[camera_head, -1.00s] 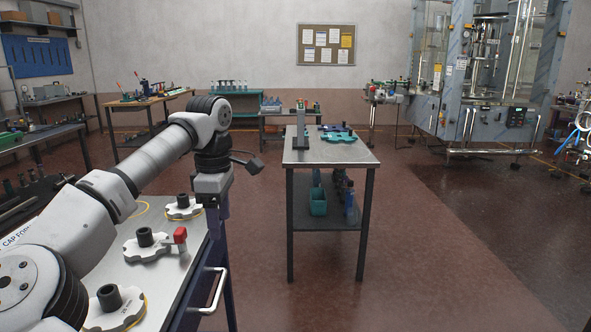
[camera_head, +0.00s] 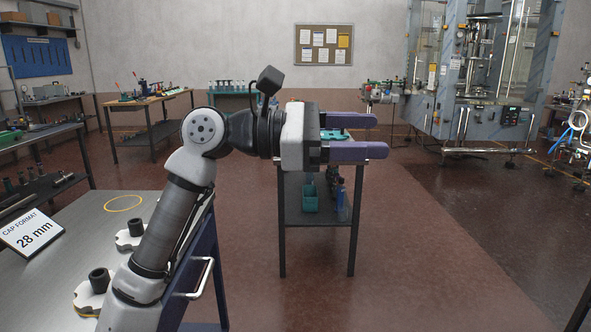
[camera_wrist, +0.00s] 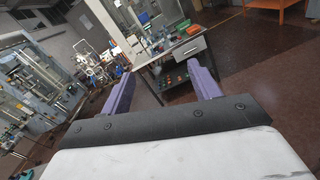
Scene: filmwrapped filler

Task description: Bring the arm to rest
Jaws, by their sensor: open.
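My arm reaches up from the lower left in the head view and bends to the right at its elbow. My gripper (camera_head: 372,136) points to the right, level, in front of the middle table. Its two purple fingers are spread apart with nothing between them. In the wrist view my gripper (camera_wrist: 160,95) also shows empty, its fingers wide apart, with a tilted view of the room beyond. It touches nothing that I can see.
A metal bench (camera_head: 75,215) at the left carries a "28 mm" sign (camera_head: 32,231), a yellow ring (camera_head: 124,202) and white notched discs with black hubs. The floor at the right is clear.

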